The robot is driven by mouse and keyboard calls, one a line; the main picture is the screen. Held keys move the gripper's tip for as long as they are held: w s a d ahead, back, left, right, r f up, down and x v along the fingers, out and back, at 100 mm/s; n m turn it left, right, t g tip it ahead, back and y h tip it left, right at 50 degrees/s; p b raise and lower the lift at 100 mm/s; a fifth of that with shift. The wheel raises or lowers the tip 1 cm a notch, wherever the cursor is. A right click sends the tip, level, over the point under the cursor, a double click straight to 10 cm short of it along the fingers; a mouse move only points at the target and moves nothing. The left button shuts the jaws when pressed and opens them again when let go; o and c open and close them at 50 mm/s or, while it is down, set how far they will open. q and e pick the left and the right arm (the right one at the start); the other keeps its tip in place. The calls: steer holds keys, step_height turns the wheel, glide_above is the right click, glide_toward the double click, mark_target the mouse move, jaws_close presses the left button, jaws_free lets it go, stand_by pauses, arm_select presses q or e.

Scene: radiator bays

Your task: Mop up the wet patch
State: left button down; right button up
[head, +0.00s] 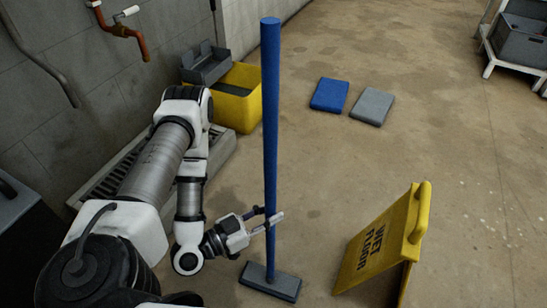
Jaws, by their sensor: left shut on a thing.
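A mop with a blue upright handle (270,120) and a flat dark grey head (271,281) stands on the concrete floor. My left gripper (262,222) is shut on the lower part of the handle, and the mop head appears to rest on the floor. A yellow bucket (241,105) with a grey wringer (206,64) on it stands by the wall. A yellow wet floor sign (384,245) stands right of the mop. I cannot make out a clear wet patch edge on the mottled floor. My right gripper does not show.
A blue flat pad (329,94) and a grey flat pad (372,106) lie on the floor beyond the mop. A floor drain grate (112,177) runs along the left wall. A rack with a grey bin (520,42) stands at the top right. The middle floor is open.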

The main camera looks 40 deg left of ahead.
arm_select(q)
steer(key=shift+s+d+b, duration=0.25)
steer(key=shift+s+b, duration=0.15)
steer(key=shift+s, duration=0.6)
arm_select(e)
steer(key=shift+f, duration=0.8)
